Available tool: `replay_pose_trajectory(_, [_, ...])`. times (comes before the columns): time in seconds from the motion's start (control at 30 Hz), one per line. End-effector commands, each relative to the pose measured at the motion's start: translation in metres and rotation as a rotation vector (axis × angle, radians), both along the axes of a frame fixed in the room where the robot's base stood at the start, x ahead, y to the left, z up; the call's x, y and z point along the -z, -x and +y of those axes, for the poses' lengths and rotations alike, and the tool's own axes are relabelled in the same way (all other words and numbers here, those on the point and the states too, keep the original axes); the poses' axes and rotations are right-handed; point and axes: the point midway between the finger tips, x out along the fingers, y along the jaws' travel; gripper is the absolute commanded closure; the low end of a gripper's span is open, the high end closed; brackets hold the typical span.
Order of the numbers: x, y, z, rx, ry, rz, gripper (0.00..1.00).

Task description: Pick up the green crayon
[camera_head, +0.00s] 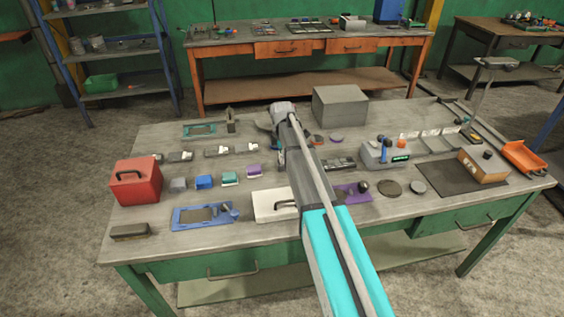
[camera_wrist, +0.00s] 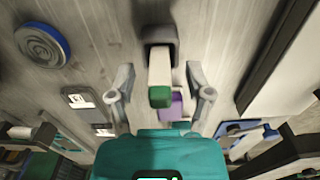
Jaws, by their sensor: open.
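In the wrist view a short pale piece with a green end (camera_wrist: 159,97) shows between my gripper's fingers, its far end at a dark grey rounded part. It may be the green crayon, but I cannot tell for sure. My gripper (camera_wrist: 159,75) is open, with one finger on each side of this piece and a visible gap to both. In the head view my gripper (camera_head: 279,150) is over the middle of the workbench, largely hidden by my arm. I cannot make out a green crayon in the head view.
The workbench (camera_head: 150,220) is crowded. A red box (camera_head: 136,182), a blue tray (camera_head: 203,216) and small coloured blocks stand left of my arm. A grey box (camera_head: 340,106) stands behind it. A blue-rimmed round thing (camera_wrist: 42,44) shows in the wrist view.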

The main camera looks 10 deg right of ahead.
Motion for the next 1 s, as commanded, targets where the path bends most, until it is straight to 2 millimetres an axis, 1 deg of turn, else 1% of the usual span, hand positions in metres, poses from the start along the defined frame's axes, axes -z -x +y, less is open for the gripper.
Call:
replay_pose_trajectory(0.47, [-0.0004,0.0,0.0,0.0,0.0,0.0,0.34])
replay_pose_trajectory(0.5, [-0.0004,0.0,0.0,0.0,0.0,0.0,0.36])
replay_pose_trajectory(0.57, [-0.0004,0.0,0.0,0.0,0.0,0.0,0.47])
replay_pose_trajectory(0.6, [-0.0004,0.0,0.0,0.0,0.0,0.0,0.55])
replay_pose_trajectory(0.67, [-0.0004,0.0,0.0,0.0,0.0,0.0,0.66])
replay_pose_trajectory(0.7, [-0.0004,0.0,0.0,0.0,0.0,0.0,0.73])
replay_pose_trajectory(0.83, [-0.0004,0.0,0.0,0.0,0.0,0.0,0.97])
replay_pose_trajectory(0.87, [-0.0004,0.0,0.0,0.0,0.0,0.0,1.0])
replay_pose_trajectory(1.0, [-0.0004,0.0,-0.0008,0.001,0.0,0.0,1.0])
